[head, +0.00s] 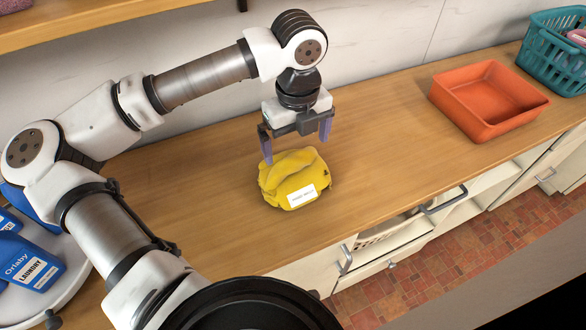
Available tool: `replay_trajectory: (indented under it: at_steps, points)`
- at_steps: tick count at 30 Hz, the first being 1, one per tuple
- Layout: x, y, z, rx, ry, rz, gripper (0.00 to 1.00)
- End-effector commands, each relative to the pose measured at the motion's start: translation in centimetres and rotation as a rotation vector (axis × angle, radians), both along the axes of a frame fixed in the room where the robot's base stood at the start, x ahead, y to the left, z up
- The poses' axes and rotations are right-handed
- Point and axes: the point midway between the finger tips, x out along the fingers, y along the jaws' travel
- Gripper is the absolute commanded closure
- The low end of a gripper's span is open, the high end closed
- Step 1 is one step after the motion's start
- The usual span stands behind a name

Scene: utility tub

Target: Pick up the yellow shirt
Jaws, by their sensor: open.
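The yellow shirt (283,172) lies bundled on the wooden counter (390,130), with a white printed label (302,196) on its near side. My gripper (296,146) points down just behind and above the shirt. Its two purplish fingers are spread apart, with nothing between them that I can see. The left fingertip appears close to the shirt's back left edge; I cannot tell whether it touches. The right finger shows above and behind the shirt's right side.
An orange tub (480,112) stands to the right on the counter, with a teal basket (553,60) beyond it. A wooden shelf (75,22) hangs above left. Counter between shirt and tub is clear.

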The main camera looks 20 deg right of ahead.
Motion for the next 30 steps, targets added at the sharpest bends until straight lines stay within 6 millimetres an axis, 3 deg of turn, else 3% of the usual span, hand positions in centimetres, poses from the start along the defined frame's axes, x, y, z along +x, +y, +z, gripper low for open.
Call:
replay_trajectory:
  at_steps: [8, 18, 26, 30]
  points:
    - [0.1, 0.0, -2.1, -0.001, 0.002, 0.001, 0.00]
    - [0.4, 0.2, -6.3, -0.001, 0.003, 0.000, 0.00]
    - [0.4, 0.2, -6.9, -0.001, 0.000, 0.000, 0.00]
    - [0.4, 0.2, -6.9, -0.001, 0.000, 0.000, 0.16]
